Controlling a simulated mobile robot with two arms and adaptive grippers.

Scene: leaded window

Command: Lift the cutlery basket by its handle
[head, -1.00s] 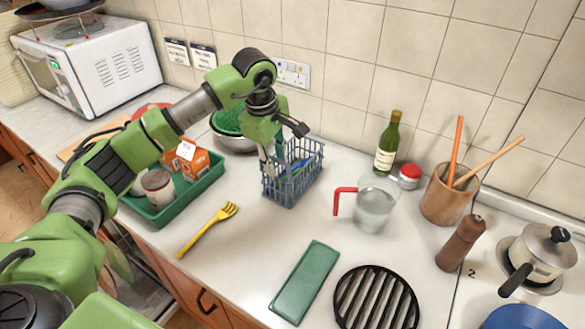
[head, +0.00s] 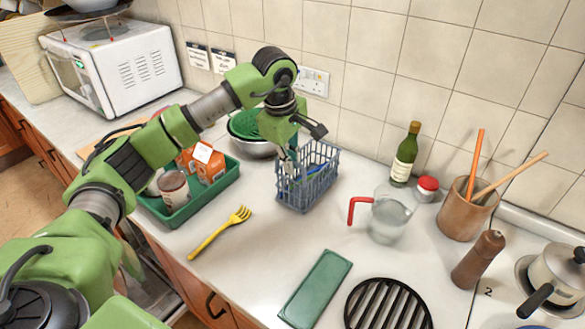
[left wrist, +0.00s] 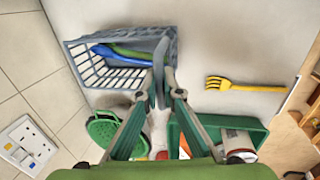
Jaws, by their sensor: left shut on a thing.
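The grey-blue cutlery basket (head: 304,192) stands on the worktop, with openwork sides. Blue and green cutlery (left wrist: 122,52) lies inside it in the left wrist view. My left gripper (head: 287,161) reaches down at the basket's near left side in the head view. In the left wrist view my left gripper (left wrist: 166,92) is shut on the basket's grey handle (left wrist: 160,66). The arm and fingers partly hide the handle in the head view. I see no clear gap under the basket. My right gripper is not in view.
A green tray (head: 228,184) with cartons and a jar stands left of the basket. A bowl with a green colander (head: 246,125) is behind. A jug (head: 392,214) and bottle (head: 405,155) stand right. A yellow fork (head: 222,233) and green slab (head: 316,288) lie in front.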

